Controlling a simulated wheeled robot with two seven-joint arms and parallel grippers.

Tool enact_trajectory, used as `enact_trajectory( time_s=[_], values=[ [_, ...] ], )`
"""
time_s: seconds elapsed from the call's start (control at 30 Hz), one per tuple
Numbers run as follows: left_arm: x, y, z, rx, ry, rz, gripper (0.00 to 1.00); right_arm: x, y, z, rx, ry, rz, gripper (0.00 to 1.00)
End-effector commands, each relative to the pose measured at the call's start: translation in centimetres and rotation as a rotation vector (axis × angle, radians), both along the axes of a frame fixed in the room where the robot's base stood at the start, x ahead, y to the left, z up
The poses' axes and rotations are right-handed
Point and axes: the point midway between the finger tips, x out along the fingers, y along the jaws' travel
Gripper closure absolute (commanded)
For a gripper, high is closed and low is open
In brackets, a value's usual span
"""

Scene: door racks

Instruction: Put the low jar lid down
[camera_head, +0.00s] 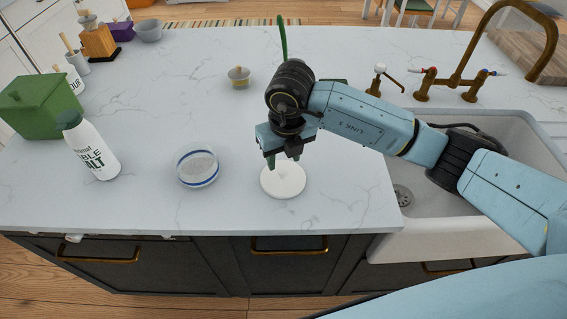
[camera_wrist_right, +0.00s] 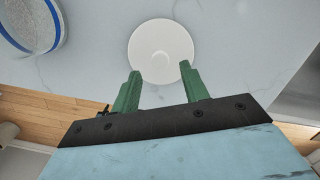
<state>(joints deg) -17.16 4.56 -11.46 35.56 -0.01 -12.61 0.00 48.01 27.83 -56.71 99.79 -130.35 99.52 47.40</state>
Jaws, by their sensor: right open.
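The low jar lid is a round white disc (camera_head: 284,181) with a small raised knob, lying on the marble counter near its front edge. It also shows in the right wrist view (camera_wrist_right: 160,42). My right gripper (camera_head: 284,160) is just above and behind the lid. In the right wrist view its two green fingers (camera_wrist_right: 161,85) are spread apart with nothing between them, at the near rim of the lid. I cannot tell whether a finger touches the lid. My left gripper is not in view.
A glass bowl with blue bands (camera_head: 197,167) stands left of the lid, and a salt bottle (camera_head: 92,148) and green box (camera_head: 40,105) are further left. A sink (camera_head: 440,215) with a brass faucet is at right. A small bowl (camera_head: 239,77) sits behind. Counter between them is clear.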

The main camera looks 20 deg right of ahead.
Motion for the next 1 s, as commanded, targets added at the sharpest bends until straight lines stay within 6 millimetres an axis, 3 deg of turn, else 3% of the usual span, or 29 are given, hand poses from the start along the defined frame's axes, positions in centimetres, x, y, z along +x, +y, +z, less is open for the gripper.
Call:
enact_trajectory(
  time_s=[0.2, 0.4, 1.0],
  values=[
    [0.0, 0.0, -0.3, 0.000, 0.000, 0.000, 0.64, -0.5, -0.1, 4.8, 0.000, -0.005, 0.001, 0.55],
    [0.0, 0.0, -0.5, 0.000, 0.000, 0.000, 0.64, -0.8, -0.2, 7.4, -0.001, -0.002, -0.001, 0.55],
    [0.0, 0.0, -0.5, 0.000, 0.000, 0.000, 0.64, -1.0, -0.2, 8.1, -0.001, 0.000, 0.000, 0.55]
  ],
)
